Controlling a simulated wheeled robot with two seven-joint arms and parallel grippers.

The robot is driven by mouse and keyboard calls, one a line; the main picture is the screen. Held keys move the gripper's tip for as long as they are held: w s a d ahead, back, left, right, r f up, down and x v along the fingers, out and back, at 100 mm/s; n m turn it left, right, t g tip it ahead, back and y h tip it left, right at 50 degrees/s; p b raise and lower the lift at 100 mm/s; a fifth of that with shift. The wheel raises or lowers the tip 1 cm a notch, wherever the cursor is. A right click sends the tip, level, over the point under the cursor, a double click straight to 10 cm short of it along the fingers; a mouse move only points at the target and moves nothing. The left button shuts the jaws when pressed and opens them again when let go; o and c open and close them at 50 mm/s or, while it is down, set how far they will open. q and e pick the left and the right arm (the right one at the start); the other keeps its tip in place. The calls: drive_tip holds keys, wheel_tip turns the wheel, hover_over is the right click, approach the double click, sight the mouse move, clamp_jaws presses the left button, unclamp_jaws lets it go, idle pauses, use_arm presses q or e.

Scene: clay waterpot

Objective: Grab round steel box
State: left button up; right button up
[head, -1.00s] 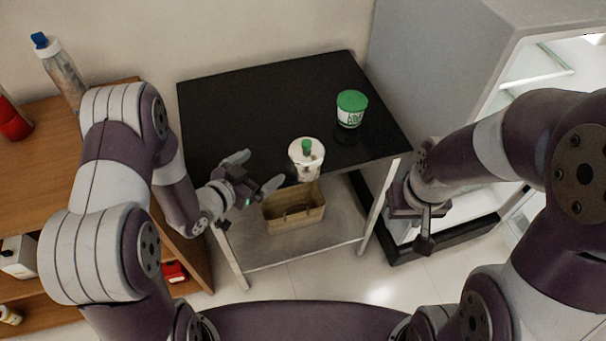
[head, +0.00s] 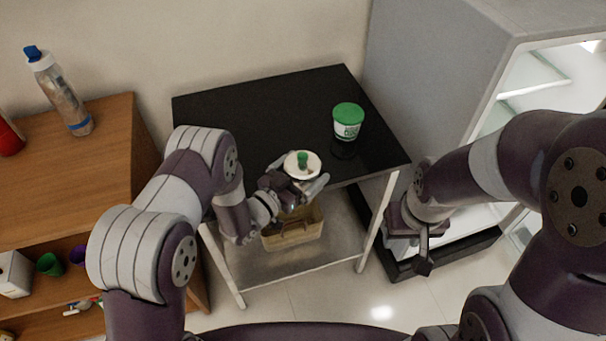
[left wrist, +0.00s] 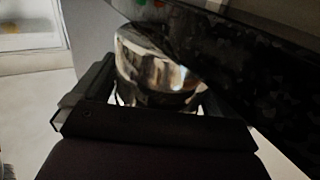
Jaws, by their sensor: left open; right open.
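The round steel box (head: 302,163) stands near the front edge of the black tabletop, with a pale round lid and a green knob. In the left wrist view its shiny metal body (left wrist: 150,70) shows close up between my fingers. My left gripper (head: 304,174) is open, low at the box's front, with a finger toward either side. I cannot tell whether the fingers touch it. The gripper hides the lower part of the box in the head view. My right gripper (head: 424,250) is open and empty, right of the table, away from the box.
A green-lidded tub (head: 348,121) stands behind and right of the box on the black table (head: 240,105). A basket (head: 292,234) sits on its lower shelf. A wooden cabinet with a bottle (head: 60,92) is at left; an open fridge (head: 470,60) is at right.

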use_arm(q)
drive_tip(key=c, duration=0.9)
drive_tip(key=shift+o, duration=0.2)
